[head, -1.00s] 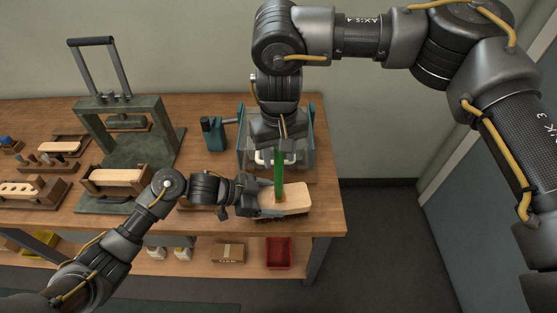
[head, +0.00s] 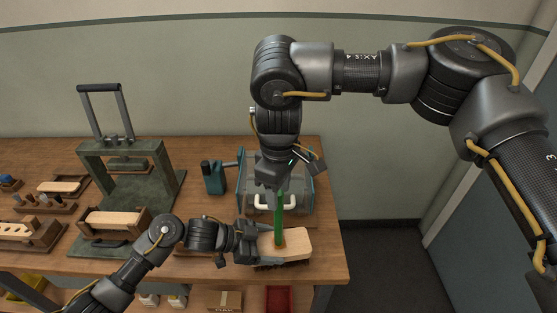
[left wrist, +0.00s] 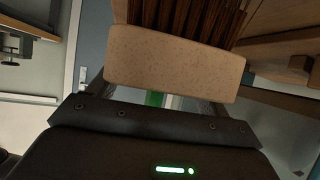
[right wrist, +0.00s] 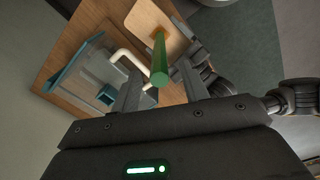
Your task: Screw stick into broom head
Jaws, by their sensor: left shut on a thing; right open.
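The pale wooden broom head (head: 294,242) is held level over the front right of the bench, with dark bristles underneath. My left gripper (head: 258,245) is shut on its left end. In the left wrist view the block (left wrist: 175,62) crosses the jaws, bristles (left wrist: 190,18) beyond it. The green stick (head: 279,215) stands upright on the broom head's top, its lower end at an orange-brown spot; how deep it sits is hidden. My right gripper (head: 280,184) is above the stick's top. In the right wrist view its jaws are open, with the stick (right wrist: 160,62) between them, apparently untouched.
A green press frame (head: 127,170) and wooden trays (head: 112,222) fill the left bench. The bench's right edge is close.

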